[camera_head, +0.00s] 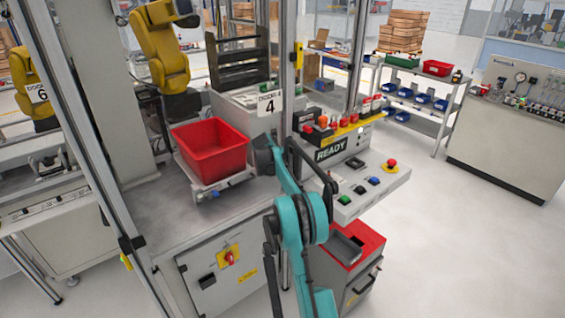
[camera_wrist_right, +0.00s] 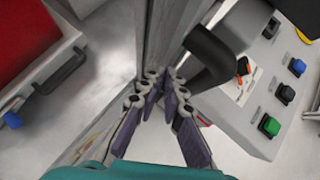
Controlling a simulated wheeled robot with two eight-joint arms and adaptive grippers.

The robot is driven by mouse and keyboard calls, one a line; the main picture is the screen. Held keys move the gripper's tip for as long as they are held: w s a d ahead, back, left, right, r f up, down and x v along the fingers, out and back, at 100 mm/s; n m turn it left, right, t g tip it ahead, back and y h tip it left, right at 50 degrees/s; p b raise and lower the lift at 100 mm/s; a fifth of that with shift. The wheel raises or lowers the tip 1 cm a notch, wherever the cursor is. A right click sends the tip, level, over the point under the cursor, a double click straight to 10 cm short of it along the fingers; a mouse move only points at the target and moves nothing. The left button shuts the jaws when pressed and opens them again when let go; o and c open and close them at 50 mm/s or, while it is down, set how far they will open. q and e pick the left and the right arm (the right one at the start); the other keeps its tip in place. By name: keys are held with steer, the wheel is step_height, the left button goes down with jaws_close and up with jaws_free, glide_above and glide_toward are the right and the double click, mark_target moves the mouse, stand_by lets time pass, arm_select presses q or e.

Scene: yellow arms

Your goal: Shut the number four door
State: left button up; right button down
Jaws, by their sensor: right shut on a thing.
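The door 4 sign (camera_head: 270,103) hangs at the front of the workcell, between its metal posts. A grey metal profile (camera_wrist_right: 172,25) runs up from between my fingers in the right wrist view, with a black curved handle (camera_wrist_right: 212,58) beside it. My right gripper (camera_wrist_right: 163,82) is shut, its fingertips closed at the lower end of the handle; the exact contact is partly hidden. In the head view my teal right arm reaches up to the cell front and its fingers are not clearly seen. My left gripper is out of view.
A red bin (camera_head: 208,150) stands inside the cell. To the right are a READY panel with a button console (camera_head: 365,183) and a red-topped cabinet (camera_head: 350,262) below it. A yellow robot arm (camera_head: 160,45) is behind. Clear floor lies to the right.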

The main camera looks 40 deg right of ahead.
steer(key=v, duration=1.2)
steer(key=s+a+m+t+y+b, duration=0.1)
steer(key=s+a+m+y+b, duration=0.15)
steer(key=s+a+m, duration=0.6)
steer(key=s+a+m+t+y+b, duration=0.1)
steer(key=s+a+m+b, duration=0.2)
steer(key=a, duration=1)
arm_select(q)
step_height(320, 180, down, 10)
steer(key=b, duration=0.4)
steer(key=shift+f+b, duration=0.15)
steer(key=shift+b, duration=0.2)
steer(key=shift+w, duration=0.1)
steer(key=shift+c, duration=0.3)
arm_select(e)
steer(key=s+a+f+m+y, duration=0.2)
steer(key=s+a+f+m, duration=0.4)
steer(key=s, duration=0.5)
steer(key=s+a+f+m+y, duration=0.2)
steer(key=s+a+f+m, duration=0.4)
steer(key=s+a+f, duration=0.4)
steer(key=s+a, duration=0.1)
steer(key=a, duration=0.1)
steer(key=shift+s+a+f+t, duration=0.3)
steer(key=shift+a+f+t, duration=0.05)
steer(key=shift+t, duration=0.05)
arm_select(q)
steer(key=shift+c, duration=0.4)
